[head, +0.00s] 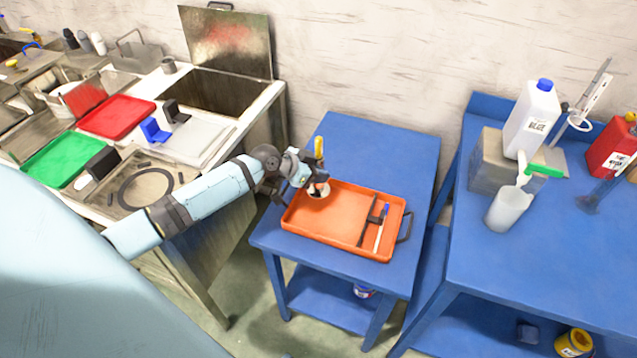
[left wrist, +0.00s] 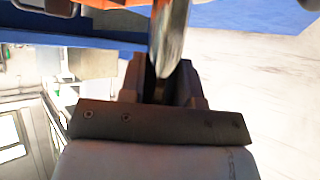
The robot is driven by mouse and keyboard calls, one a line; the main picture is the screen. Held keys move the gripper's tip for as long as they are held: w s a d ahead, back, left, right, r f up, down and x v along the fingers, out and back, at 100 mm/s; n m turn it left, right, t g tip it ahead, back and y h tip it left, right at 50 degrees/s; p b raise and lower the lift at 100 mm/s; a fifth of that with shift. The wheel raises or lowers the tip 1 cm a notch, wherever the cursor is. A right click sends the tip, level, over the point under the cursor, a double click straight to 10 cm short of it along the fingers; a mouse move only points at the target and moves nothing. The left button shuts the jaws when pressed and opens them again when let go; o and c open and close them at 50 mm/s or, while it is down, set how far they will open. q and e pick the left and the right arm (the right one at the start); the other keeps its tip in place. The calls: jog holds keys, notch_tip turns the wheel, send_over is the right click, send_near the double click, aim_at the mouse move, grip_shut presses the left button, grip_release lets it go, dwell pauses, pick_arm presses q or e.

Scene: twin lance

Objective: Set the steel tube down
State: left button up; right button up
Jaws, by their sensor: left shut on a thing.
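My left gripper (head: 313,181) is over the left part of the orange tray (head: 335,232) on the small blue table. It is shut on the steel tube (head: 319,191), whose pale round end shows just below the jaws. In the left wrist view the tube (left wrist: 172,35) is a shiny metal piece standing out from between the dark fingers (left wrist: 160,85). Most of the tube is hidden by the gripper. I cannot tell whether it touches the tray floor. My right gripper is not in view.
A dark tool (head: 368,219) and a blue-and-white pen-like item (head: 381,228) lie in the tray's right part. The tray's middle is clear. A yellow piece (head: 319,147) shows behind the gripper. A blue bench (head: 560,255) with bottles stands right; a cluttered counter (head: 215,150) stands left.

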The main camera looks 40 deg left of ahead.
aim_at(319, 191)
pick_arm(q)
notch_tip(319, 191, down, 4)
jog(key=shift+r, duration=0.15)
jog(key=shift+f, duration=0.25)
jog(key=shift+f+b, duration=0.15)
jog(key=shift+b, duration=0.15)
jog(key=o, duration=1)
